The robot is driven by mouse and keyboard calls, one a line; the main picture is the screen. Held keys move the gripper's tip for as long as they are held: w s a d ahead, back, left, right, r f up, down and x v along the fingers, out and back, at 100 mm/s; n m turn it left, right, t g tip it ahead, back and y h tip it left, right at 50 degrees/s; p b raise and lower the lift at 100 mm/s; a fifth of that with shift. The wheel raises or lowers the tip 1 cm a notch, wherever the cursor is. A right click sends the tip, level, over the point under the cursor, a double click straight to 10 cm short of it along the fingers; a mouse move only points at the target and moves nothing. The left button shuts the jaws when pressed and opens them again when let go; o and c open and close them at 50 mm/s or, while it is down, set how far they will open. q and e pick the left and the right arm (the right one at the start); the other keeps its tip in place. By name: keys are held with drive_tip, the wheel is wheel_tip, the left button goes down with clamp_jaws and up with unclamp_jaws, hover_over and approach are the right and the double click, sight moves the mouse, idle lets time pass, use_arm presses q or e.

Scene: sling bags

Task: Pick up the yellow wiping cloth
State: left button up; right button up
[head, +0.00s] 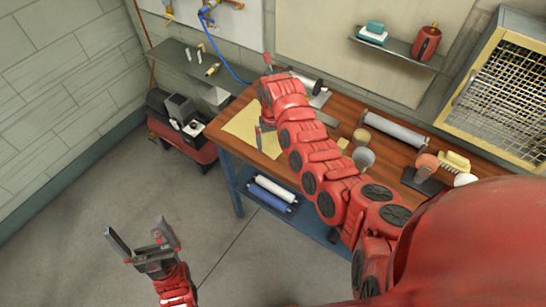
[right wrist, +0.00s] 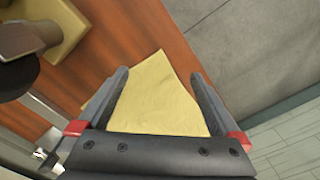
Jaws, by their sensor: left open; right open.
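The yellow wiping cloth (head: 243,127) lies flat on the left end of the wooden workbench (head: 319,168) in the head view. It also shows in the right wrist view (right wrist: 158,97), between the two fingers of my right gripper (right wrist: 161,92). My right gripper (head: 262,96) is open and empty over the cloth, and my red right arm hides part of the bench and the cloth's right side. Whether the fingers touch the cloth I cannot tell. My left gripper (head: 145,240) is open and empty, over the floor at the lower left, away from the bench.
Rolls (head: 272,193) lie on the lower shelf. The floor around my left gripper is clear.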

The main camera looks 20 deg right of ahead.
sight(273, 156)
wheel_tip(273, 156, down, 5)
drive_tip(key=shift+w+r+b, duration=0.1)
drive_tip(key=shift+b, duration=1.1)
drive_tip(key=shift+c, duration=0.2)
clamp_jaws()
wheel_tip(273, 156, up, 12)
drive_tip(key=p, duration=0.4)
